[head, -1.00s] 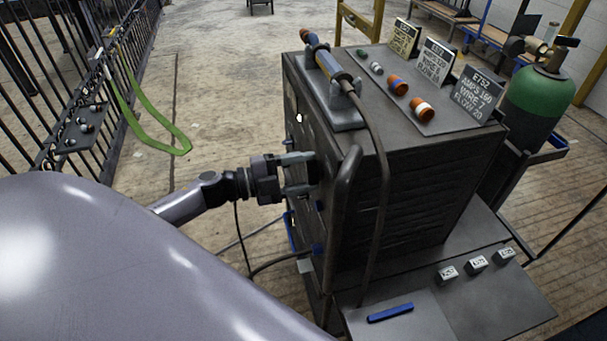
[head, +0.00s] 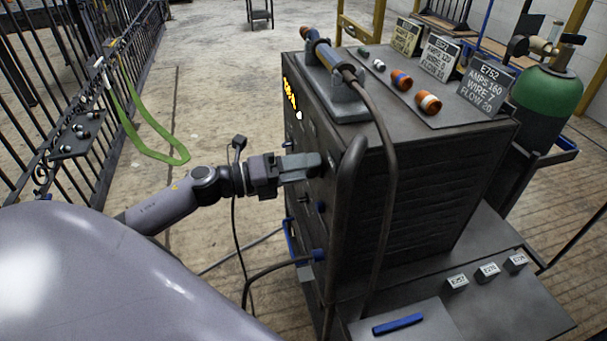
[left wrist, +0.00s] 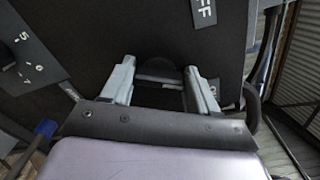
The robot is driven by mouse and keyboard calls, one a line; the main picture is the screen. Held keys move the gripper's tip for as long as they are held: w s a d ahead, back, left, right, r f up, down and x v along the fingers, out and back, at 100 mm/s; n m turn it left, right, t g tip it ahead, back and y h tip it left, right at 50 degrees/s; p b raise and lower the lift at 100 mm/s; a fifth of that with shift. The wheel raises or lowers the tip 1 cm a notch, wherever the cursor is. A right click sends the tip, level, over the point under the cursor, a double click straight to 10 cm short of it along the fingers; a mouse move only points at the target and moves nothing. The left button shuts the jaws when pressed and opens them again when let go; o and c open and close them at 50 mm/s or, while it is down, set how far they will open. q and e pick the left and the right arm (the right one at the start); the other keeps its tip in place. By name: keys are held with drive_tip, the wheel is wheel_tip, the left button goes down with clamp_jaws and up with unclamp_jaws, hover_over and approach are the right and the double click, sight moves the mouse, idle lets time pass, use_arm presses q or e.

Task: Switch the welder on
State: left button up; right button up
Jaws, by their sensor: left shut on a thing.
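The welder (head: 420,185) is a dark box-shaped machine in the middle of the head view. Yellow lit marks (head: 290,94) glow on its front panel, near the upper left edge. My left gripper (head: 318,166) is at that panel, its fingers pointing right. In the left wrist view my left gripper (left wrist: 163,82) is shut on a dark rounded switch (left wrist: 158,72), which is mostly hidden between the fingers. A label with the letters "FF" (left wrist: 204,10) shows above and right of it, partly cut off. My right gripper is in neither view.
A torch (head: 335,68) lies on the welder's top, its cable hanging past a side handle (head: 345,200). A green gas cylinder (head: 545,100) is behind. A barred gate (head: 70,110) stands left; floor between is open.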

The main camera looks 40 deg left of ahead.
use_arm(q)
drive_tip(key=shift+m+b, duration=0.65)
drive_tip(key=shift+m, duration=0.45)
drive_tip(key=o, duration=1.1)
drive_tip(key=shift+c, duration=0.2)
drive_tip(key=shift+s, duration=0.15)
drive_tip(key=v, duration=0.7)
drive_tip(key=shift+b, duration=0.45)
